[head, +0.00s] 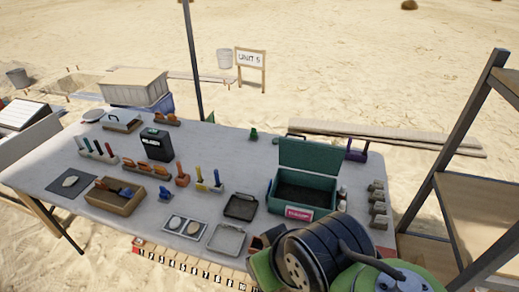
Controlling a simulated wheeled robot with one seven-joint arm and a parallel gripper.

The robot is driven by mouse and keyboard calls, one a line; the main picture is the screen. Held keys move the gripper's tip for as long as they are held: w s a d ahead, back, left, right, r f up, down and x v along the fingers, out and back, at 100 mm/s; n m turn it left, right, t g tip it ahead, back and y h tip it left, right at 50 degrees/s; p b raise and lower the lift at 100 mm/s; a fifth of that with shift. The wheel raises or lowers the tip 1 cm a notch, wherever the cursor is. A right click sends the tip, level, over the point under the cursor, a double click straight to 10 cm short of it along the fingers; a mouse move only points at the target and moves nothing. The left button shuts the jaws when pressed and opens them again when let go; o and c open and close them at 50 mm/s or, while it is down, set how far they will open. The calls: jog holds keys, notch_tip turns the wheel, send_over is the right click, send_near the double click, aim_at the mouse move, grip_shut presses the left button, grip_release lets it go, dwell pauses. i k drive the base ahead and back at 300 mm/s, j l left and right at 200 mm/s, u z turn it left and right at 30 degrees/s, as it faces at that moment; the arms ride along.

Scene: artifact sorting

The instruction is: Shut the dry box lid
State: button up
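A green box (276,202), which appears to be the dry box, stands at the right part of the table. Its green lid (308,157) is open and stands up at the back edge. The inside is dark and looks empty. My arm fills the bottom right, in front of the box and nearer to me. My gripper's fingers do not show.
The pale table (230,152) holds two trays (226,240) left of the box, small bottles (342,197) and grey blocks (378,205) close at its right, and a black box (157,145) further left. A wooden shelf rack (447,150) stands at the right.

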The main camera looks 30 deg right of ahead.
aim_at(322, 158)
jog(key=i+j+z, duration=0.1)
jog(key=z, duration=0.25)
jog(key=i+j+z, duration=0.1)
jog(key=j+z, duration=0.15)
jog(key=z, duration=0.15)
jog(key=j+z, duration=0.2)
jog(key=z, duration=0.15)
jog(key=i, duration=0.05)
